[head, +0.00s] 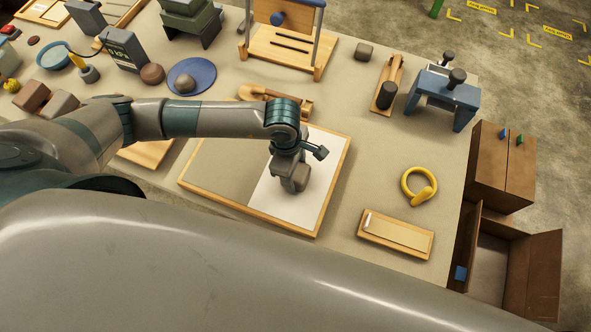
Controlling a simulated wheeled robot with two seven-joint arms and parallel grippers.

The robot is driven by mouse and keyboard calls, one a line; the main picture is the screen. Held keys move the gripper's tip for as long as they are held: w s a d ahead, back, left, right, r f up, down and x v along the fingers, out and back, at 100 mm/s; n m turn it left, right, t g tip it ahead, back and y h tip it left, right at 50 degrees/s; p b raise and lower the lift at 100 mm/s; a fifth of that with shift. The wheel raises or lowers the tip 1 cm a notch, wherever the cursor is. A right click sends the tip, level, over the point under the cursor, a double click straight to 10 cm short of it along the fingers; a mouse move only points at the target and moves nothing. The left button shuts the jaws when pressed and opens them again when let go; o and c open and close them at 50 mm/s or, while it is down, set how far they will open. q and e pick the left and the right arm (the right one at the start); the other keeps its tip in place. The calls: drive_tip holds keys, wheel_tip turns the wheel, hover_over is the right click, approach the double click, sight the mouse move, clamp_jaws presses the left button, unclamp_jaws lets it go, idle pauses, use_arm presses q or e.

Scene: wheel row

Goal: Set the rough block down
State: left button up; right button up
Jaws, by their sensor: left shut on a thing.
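My left gripper (295,172) points down over the white half of a wood-framed board (338,172). It is shut on the rough block (296,182), a small grey-brown block that shows just under the wrist. The fingers and part of the block are hard to tell apart. I cannot tell whether the block touches the white surface. The board's other half is grey-beige and partly behind my left arm. My right gripper is not in view.
A yellow ring with a handle (406,184) and a wooden tray (370,237) lie to the right. A brown cabinet (487,165) stands at the table's right edge. The table right of the board is mostly clear.

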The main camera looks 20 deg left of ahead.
use_arm(q)
drive_tip(key=shift+f, duration=0.15)
drive_tip(key=o, duration=1.5)
drive_tip(key=shift+r, duration=0.2)
